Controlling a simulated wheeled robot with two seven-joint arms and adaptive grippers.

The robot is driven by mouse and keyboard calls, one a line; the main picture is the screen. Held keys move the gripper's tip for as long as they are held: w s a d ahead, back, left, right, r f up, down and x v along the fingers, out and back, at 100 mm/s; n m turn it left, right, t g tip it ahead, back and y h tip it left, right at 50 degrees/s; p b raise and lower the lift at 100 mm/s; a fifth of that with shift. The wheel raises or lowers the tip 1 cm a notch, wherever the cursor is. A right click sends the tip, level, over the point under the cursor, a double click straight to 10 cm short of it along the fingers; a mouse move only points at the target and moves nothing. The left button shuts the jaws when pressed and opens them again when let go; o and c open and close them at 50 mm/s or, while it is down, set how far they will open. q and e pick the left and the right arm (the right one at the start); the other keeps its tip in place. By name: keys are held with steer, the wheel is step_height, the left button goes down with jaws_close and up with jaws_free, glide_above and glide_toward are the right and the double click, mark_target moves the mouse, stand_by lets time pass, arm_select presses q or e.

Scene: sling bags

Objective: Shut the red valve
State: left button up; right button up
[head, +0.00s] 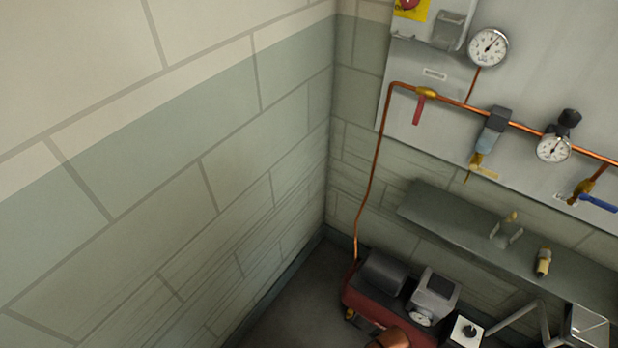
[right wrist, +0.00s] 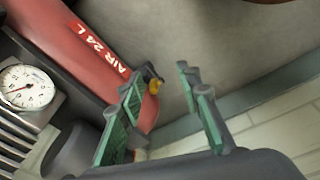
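The red valve is a brass body with a red lever handle (head: 419,110) on the copper pipe, upper middle of the head view. The lever hangs down, roughly across the pipe's run. No gripper is near it in the head view. My right gripper (right wrist: 164,76) shows only in the right wrist view; its green-padded fingers are apart with nothing held between them. Beyond them are a red air tank (right wrist: 85,45) marked "AIR 24 L" and a small brass fitting (right wrist: 155,86). My left gripper is in neither view.
The copper pipe (head: 372,170) runs from the compressor (head: 372,308) up to the wall panel. A grey shelf (head: 450,225) juts out below. The left wall is bare.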

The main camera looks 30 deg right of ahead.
steer(key=s+f+p, duration=0.2)
steer(key=s+f, duration=0.2)
steer(key=f, duration=0.7)
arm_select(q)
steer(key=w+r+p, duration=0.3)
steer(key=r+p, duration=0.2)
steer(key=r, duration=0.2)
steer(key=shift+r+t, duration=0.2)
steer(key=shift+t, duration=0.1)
arm_select(e)
steer(key=s+f, duration=0.6)
steer(key=s, duration=0.3)
steer(key=s+f+n+g, duration=0.1)
steer(key=s+f, duration=0.5)
steer(key=s, duration=0.4)
steer(key=shift+a+f, duration=0.35)
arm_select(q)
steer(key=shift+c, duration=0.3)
